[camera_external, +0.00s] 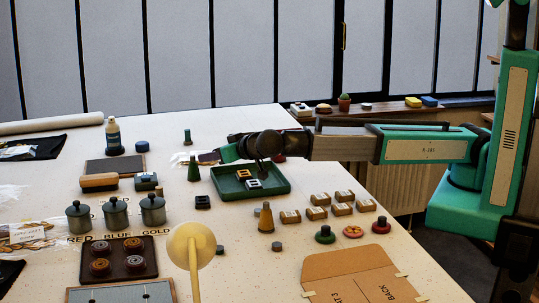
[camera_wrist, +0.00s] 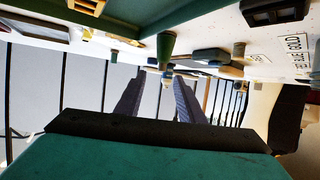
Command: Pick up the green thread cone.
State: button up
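The green thread cone (camera_external: 193,171) stands upright on the table, left of the green tray. It shows upside down in the wrist view (camera_wrist: 165,47), near the centre, beyond the fingertips. My gripper (camera_external: 208,157) reaches in from the right, above the table and close to the cone's right side. In the wrist view its two dark fingers (camera_wrist: 158,88) stand apart with an empty gap. The cone appears in line with that gap and is not held. A smaller dark green item (camera_external: 187,137) stands farther back; its exact kind is unclear.
The green tray (camera_external: 227,193) holding small yellow and grey frames lies under my arm. A small black block (camera_external: 202,202) sits in front of the cone. Lidded pots (camera_external: 115,213) stand front left, and a yellow-brown cone (camera_external: 265,218) stands front right.

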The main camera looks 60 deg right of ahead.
aim_at(196, 162)
jog(key=shift+w, duration=0.1)
jog(key=shift+p+x, duration=1.1)
jog(key=shift+x, duration=3.15)
jog(key=shift+a, duration=0.1)
jog(key=shift+a+p+x, duration=0.1)
jog(key=shift+p+x, duration=0.55)
jog(key=shift+x, duration=0.5)
jog(key=shift+a+p+x, duration=0.15)
jog(key=shift+p+x, duration=0.45)
jog(key=shift+x, duration=0.5)
jog(key=shift+w+d, duration=0.1)
jog(key=shift+w, duration=0.3)
grip_shut()
